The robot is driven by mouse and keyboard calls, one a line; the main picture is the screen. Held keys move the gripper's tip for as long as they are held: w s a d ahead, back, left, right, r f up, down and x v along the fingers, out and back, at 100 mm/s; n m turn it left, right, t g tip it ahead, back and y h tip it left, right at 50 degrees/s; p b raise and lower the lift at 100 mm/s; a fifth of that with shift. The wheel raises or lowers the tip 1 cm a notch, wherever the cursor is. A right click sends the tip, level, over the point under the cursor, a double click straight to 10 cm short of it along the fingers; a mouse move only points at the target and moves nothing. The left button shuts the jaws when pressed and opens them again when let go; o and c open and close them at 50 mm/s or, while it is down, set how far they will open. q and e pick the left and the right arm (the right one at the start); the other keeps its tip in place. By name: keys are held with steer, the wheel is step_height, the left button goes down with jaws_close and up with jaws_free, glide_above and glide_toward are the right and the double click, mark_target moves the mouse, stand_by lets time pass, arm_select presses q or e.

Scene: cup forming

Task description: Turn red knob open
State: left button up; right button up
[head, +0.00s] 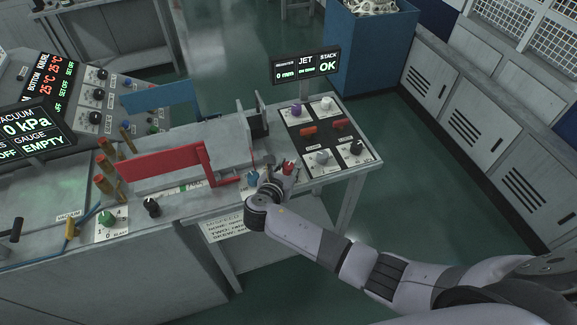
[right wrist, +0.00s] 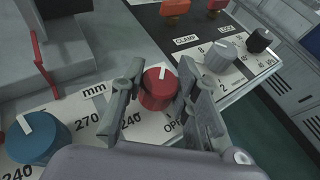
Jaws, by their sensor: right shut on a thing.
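The red knob (right wrist: 158,90) sits on a white label plate in the right wrist view, with a white mark on its top pointing toward the far side. It also shows in the head view (head: 289,166), partly hidden by my gripper. My right gripper (head: 277,178) is at the front edge of the bench, with one finger on each side of the knob. In the right wrist view the gripper (right wrist: 157,84) is shut on the knob. A label reading "OP..." beside the knob is partly hidden by a finger. My left gripper is not in view.
A blue knob (right wrist: 36,138) with a mm scale is left of the red one. A grey knob (right wrist: 221,54) and a black knob (right wrist: 259,40) are to the right. A red bracket (head: 165,163) stands on the bench to the left. A display (head: 306,65) stands behind.

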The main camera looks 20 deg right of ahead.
mark_target(288, 165)
steer(key=m+g+h+b, duration=0.2)
steer(key=m+g+h, duration=0.1)
steer(key=m, duration=0.1)
steer(key=shift+w+a, duration=0.1)
steer(key=shift+m+g+h+b, duration=0.7)
steer(key=shift+m+g+b, duration=0.1)
steer(key=shift+g, duration=0.1)
steer(key=shift+r, duration=0.1)
steer(key=o, duration=1.2)
steer(key=shift+g, duration=0.3)
step_height(288, 165, up, 10)
steer(key=shift+f, duration=0.1)
steer(key=shift+c, duration=0.2)
